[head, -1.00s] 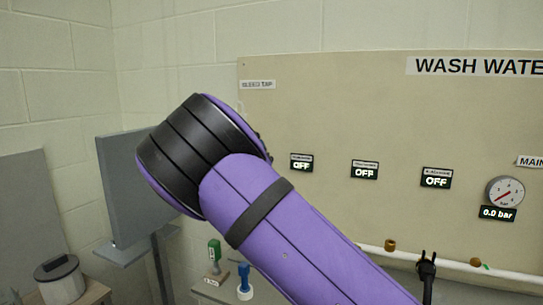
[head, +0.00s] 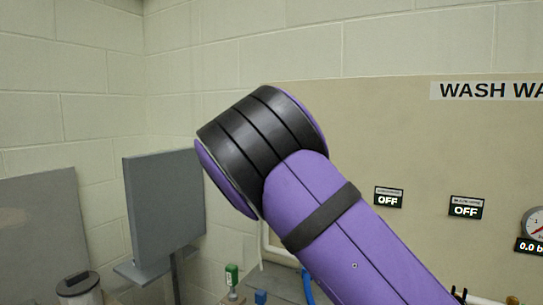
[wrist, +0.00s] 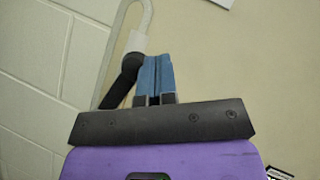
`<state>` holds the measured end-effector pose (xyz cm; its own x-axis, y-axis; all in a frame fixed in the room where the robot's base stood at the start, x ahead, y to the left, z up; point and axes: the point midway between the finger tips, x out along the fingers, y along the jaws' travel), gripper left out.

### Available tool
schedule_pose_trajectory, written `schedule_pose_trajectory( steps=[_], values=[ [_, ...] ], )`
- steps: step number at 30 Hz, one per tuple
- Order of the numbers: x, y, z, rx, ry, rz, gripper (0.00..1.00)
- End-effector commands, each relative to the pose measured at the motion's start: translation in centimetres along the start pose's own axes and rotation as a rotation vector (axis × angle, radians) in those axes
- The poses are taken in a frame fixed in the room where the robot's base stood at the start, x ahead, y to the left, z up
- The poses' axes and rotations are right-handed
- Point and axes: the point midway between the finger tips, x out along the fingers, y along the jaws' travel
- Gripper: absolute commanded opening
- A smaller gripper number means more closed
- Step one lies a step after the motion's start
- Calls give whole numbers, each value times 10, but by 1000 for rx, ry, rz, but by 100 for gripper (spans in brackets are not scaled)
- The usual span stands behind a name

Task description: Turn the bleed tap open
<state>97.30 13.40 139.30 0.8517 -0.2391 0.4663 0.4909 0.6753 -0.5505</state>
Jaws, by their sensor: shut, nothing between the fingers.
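In the wrist view, my gripper (wrist: 153,80) has blue fingers that are together, with nothing between them. A black lever-like part, which looks like the bleed tap's handle (wrist: 120,85), slants down and left just beside the left finger. I cannot tell whether they touch. A pale pipe (wrist: 137,42) rises behind it and bends over at the top. In the head view my purple arm hides the tap, its label and my gripper.
The beige panel (head: 355,110) carries displays reading OFF (head: 388,198) and a gauge (head: 537,225) at the right edge. A grey screen-like board (head: 160,205) stands left of my arm. A lidded canister (head: 77,287) and a green-topped item (head: 232,272) are low in front.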

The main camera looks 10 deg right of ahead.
Motion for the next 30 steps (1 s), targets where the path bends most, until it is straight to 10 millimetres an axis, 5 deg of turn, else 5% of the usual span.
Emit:
schedule_pose_trajectory(
  steps=[30],
  values=[
    [6,8,10,-13,0,10,0]
  ],
)
